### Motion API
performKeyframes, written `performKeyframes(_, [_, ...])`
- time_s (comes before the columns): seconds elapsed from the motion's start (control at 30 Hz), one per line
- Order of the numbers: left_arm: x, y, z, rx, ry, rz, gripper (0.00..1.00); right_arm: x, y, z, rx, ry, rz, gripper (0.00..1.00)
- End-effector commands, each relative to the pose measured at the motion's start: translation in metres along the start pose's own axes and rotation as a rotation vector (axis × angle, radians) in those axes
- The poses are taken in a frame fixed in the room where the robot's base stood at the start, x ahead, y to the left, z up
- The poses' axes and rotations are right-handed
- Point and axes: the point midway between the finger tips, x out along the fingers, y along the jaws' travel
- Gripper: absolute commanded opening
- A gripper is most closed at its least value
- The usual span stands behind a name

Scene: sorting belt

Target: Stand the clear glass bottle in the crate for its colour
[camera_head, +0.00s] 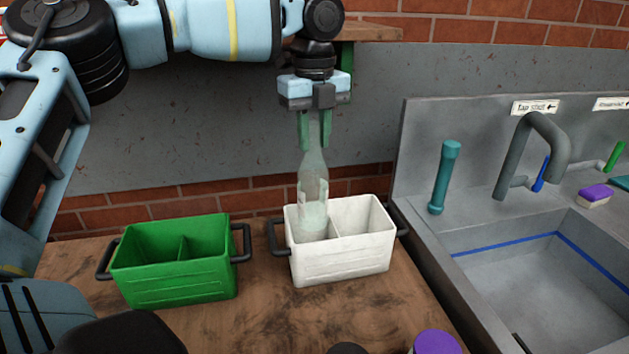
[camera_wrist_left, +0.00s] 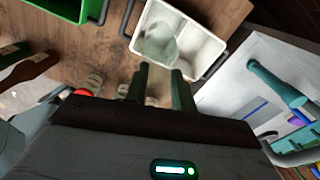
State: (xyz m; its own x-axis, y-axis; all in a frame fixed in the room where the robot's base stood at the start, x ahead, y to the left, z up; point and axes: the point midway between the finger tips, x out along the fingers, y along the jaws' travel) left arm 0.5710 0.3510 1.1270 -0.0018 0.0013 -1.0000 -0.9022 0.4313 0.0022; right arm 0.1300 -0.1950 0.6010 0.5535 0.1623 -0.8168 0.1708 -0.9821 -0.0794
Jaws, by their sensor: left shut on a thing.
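The clear glass bottle (camera_head: 313,190) is upright, with its lower part inside the left compartment of the white crate (camera_head: 342,268). My left gripper (camera_head: 315,135) comes from above and is shut on the bottle's neck. In the left wrist view the bottle (camera_wrist_left: 160,42) shows pale and see-through within the white crate (camera_wrist_left: 205,45), beyond the left gripper's fingers (camera_wrist_left: 160,85). I cannot tell whether its base touches the crate floor. The white crate's right compartment is empty. My right gripper is not in view.
A green crate (camera_head: 180,290) with two compartments stands left of the white one and looks empty. A sink (camera_head: 540,275) with a grey tap (camera_head: 545,130) and a teal upright handle (camera_head: 443,178) is at the right. A brown bottle (camera_wrist_left: 30,67) shows in the left wrist view.

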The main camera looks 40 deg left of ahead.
Motion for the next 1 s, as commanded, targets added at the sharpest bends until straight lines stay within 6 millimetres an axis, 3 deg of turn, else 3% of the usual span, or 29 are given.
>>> performKeyframes(0.1, [0.013,0.000,0.000,0.000,0.000,0.000,0.00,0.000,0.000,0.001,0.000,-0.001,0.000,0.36])
performKeyframes(0.37, [0.019,0.000,0.000,-0.001,0.000,-0.002,0.00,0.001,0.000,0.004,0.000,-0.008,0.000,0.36])
performKeyframes(0.67, [0.052,0.000,0.000,0.000,0.000,-0.001,0.00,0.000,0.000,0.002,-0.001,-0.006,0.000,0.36])
performKeyframes(1.0, [0.056,0.000,0.000,-0.001,0.000,-0.001,0.00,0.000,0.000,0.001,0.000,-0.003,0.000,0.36])
